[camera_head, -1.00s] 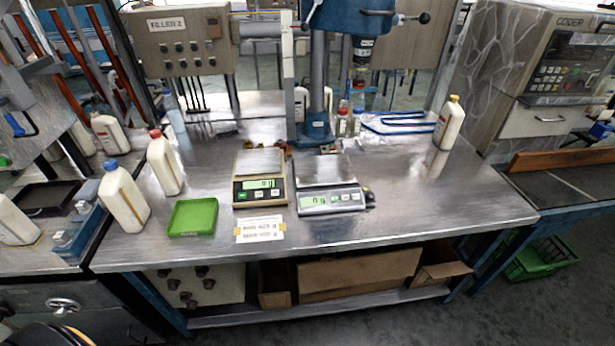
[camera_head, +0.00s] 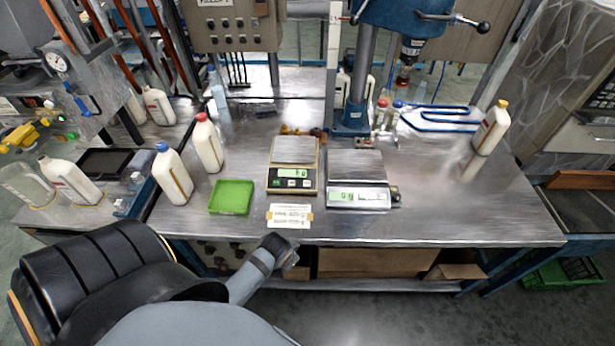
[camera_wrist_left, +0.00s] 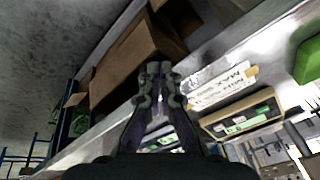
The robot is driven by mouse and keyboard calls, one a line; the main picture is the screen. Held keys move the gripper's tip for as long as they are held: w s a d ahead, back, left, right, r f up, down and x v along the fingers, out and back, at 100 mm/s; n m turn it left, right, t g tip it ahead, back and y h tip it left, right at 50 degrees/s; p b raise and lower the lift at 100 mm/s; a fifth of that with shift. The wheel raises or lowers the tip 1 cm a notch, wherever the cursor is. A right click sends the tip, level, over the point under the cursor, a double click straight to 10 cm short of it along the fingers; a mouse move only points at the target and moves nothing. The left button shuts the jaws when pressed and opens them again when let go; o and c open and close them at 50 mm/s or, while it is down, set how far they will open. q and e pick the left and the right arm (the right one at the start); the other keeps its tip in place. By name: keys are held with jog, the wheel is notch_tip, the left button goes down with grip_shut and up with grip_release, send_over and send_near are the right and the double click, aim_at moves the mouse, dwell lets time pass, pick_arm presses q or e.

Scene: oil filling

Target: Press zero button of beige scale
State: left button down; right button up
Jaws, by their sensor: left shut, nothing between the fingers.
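The beige scale (camera_head: 292,186) stands on the steel table, with a lit green display and small buttons on its front panel. I cannot read which button is zero. In the left wrist view the beige scale (camera_wrist_left: 240,117) shows at the right, tilted in the picture. My left gripper (camera_head: 288,255) is at the table's front edge, in front of the label card and short of the beige scale. In the left wrist view my left gripper (camera_wrist_left: 159,70) has its fingers together, holding nothing. My right gripper is in neither view.
A silver scale (camera_head: 357,200) stands just right of the beige one. A label card (camera_head: 289,221) lies in front of the beige scale, and a green tray (camera_head: 231,197) to its left. White bottles stand further left. The table's right front (camera_head: 470,220) is clear.

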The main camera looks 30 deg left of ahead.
pick_arm(q)
jog(key=w+a+r+m+t+p, duration=0.2)
jog(key=w+r+m, duration=0.15)
jog(key=r, duration=0.55)
notch_tip(320, 180, up, 2)
jog(key=m+t+y, duration=0.2)
jog(key=m+t, duration=0.5)
jog(key=m, duration=1.2)
send_over(307, 183)
jog(key=s+d, duration=0.3)
jog(key=s, duration=0.2)
jog(key=shift+w+a+r+p, duration=0.1)
jog(key=shift+a+r+p, duration=0.15)
jog(key=shift+p, duration=0.2)
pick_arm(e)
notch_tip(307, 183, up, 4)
pick_arm(q)
jog(key=shift+f, duration=0.15)
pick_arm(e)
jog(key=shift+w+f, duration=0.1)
